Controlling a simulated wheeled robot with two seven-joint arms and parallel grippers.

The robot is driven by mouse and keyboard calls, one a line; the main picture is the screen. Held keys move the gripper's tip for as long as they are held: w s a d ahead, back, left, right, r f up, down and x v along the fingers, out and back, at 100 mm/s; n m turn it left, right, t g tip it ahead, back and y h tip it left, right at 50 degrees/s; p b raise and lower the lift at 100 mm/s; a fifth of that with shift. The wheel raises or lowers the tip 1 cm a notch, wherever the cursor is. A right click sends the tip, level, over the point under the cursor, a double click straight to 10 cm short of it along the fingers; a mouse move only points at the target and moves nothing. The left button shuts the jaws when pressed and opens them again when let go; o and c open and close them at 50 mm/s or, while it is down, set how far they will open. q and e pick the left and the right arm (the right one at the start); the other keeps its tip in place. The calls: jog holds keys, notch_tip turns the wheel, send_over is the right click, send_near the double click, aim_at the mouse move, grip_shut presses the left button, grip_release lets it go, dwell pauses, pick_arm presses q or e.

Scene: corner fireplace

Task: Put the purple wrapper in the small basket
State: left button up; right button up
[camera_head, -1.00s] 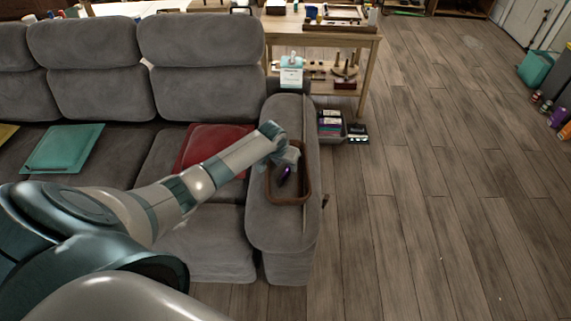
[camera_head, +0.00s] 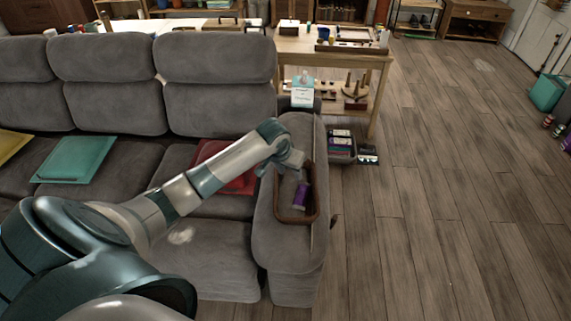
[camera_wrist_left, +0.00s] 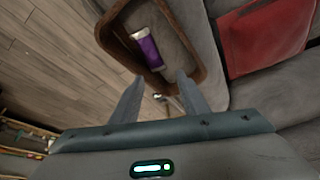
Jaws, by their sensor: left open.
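The purple wrapper (camera_head: 302,194), a small purple piece with pale ends, lies inside the small basket (camera_head: 314,211), a brown-rimmed, tray-like container on the sofa's right armrest. In the left wrist view the wrapper (camera_wrist_left: 148,48) rests on the basket floor, apart from my fingers, inside the brown rim (camera_wrist_left: 108,45). My left gripper (camera_head: 298,166) is over the far end of the basket. In the left wrist view my left gripper (camera_wrist_left: 160,76) has its fingers spread with nothing between them. My right gripper is not in view.
A red cushion (camera_head: 240,183) and a teal cushion (camera_head: 78,158) lie on the grey sofa (camera_head: 215,245). A tissue box (camera_head: 302,96) stands behind the armrest. A grey bin (camera_head: 342,152) sits on the floor beside it. The wooden floor at right is mostly clear.

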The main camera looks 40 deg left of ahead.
pick_arm(q)
jog(key=v, duration=0.6)
jog(key=shift+r+b, duration=0.3)
jog(key=shift+b, duration=0.05)
jog(key=shift+s, duration=0.15)
